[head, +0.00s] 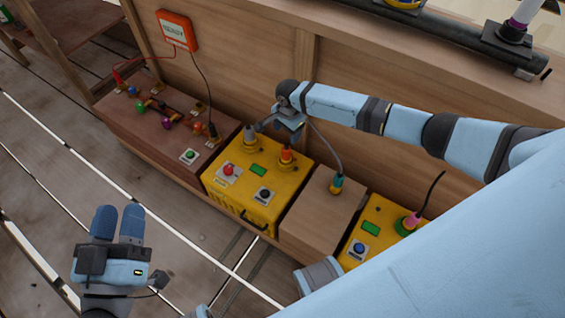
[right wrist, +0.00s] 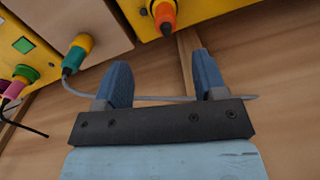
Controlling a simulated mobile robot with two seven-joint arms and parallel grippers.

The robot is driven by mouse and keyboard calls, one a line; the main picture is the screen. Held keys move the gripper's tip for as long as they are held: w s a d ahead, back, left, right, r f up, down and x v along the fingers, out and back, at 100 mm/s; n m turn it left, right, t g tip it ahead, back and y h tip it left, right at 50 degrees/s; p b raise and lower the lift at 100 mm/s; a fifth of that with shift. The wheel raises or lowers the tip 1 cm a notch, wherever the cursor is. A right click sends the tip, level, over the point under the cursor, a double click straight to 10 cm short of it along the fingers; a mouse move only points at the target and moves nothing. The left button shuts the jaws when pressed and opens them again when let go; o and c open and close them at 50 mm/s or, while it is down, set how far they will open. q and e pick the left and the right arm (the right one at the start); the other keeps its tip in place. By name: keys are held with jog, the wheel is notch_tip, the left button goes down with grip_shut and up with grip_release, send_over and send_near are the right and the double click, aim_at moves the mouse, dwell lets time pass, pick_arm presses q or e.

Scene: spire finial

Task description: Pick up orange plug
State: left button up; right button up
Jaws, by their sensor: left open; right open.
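The orange plug (head: 286,154) stands upright in a socket on top of the middle yellow box (head: 222,187). In the right wrist view the orange plug (right wrist: 164,14) is at the top edge, beyond the fingertips and roughly in line with the gap between them. My right gripper (head: 287,126) is open, close behind and above the orange plug. Its two blue fingers (right wrist: 161,70) are apart with no plug between them; a grey cable crosses behind them. My left gripper (head: 118,212) is open and empty over the floor at lower left, far from the boxes.
A grey plug (head: 250,134) stands beside the orange one. A wooden box with a teal and yellow plug (head: 337,182) is to the right, then a yellow box with a pink plug (head: 411,221). A wooden panel wall (head: 235,60) rises close behind. The floor in front is clear.

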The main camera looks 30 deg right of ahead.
aim_at(287, 147)
jog(key=shift+m, duration=0.3)
jog(key=f+b, duration=0.1)
jog(key=f, duration=0.1)
jog(key=f+b, duration=0.1)
jog(key=f, duration=0.2)
jog(key=w+d+f+b, duration=0.1)
jog(key=f, duration=0.1)
jog(key=shift+f+b, duration=0.3)
jog(key=shift+b, duration=0.05)
jog(key=shift+f, duration=0.5)
jog(key=f+b, duration=0.4)
jog(key=f, duration=0.1)
jog(key=shift+w+a+f, duration=0.1)
jog(key=shift+a, duration=0.1)
pick_arm(q)
notch_tip(287, 147, down, 9)
jog(key=d+m+g, duration=0.1)
jog(key=g, duration=0.2)
jog(key=shift+w+f+g, duration=0.15)
jog(key=shift+g, duration=0.15)
jog(key=shift+h, duration=0.3)
pick_arm(e)
jog(key=c, duration=1.1)
